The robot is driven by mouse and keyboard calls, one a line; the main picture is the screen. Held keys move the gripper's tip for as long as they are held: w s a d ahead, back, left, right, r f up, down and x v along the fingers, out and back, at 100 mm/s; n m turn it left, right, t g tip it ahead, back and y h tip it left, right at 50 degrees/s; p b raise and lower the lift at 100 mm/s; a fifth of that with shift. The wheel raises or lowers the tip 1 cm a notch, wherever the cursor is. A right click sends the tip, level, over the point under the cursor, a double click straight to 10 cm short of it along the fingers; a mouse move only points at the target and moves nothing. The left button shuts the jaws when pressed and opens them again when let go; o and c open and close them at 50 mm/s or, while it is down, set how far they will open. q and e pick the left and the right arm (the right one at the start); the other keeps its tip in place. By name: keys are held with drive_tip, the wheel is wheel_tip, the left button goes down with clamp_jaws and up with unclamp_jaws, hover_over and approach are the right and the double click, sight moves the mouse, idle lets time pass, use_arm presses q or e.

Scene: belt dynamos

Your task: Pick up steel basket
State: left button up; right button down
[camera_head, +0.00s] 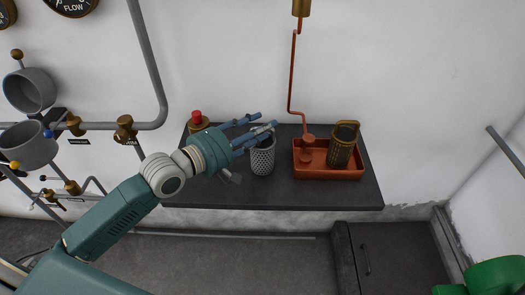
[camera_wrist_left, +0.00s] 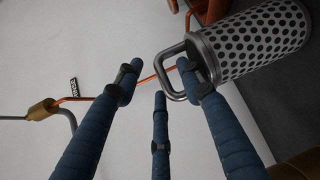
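The steel basket (camera_head: 262,158) is a perforated grey metal cylinder standing on the dark shelf (camera_head: 300,195), left of the orange tray. In the left wrist view the steel basket (camera_wrist_left: 262,42) is at the upper right, with its looped handle pointing left toward my fingers. My left gripper (camera_head: 262,126) is over the basket's top, its blue fingers spread. In the left wrist view the fingers of my left gripper (camera_wrist_left: 158,80) are apart. One fingertip overlaps the handle; whether it touches cannot be told. My right gripper is not in view.
An orange tray (camera_head: 300,171) holds a brass perforated basket (camera_head: 341,148) and an orange pipe end. A brass part with a red knob (camera_head: 197,118) stands at the shelf's left, near my left wrist. Wall pipes and grey cups (camera_head: 30,90) are at the left.

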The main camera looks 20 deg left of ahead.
use_arm(q)
drive_tip(key=shift+w+d+f, duration=0.15)
drive_tip(key=shift+w+d, duration=0.15)
drive_tip(key=shift+w, duration=0.25)
drive_tip(key=shift+s, duration=0.1)
clamp_jaws()
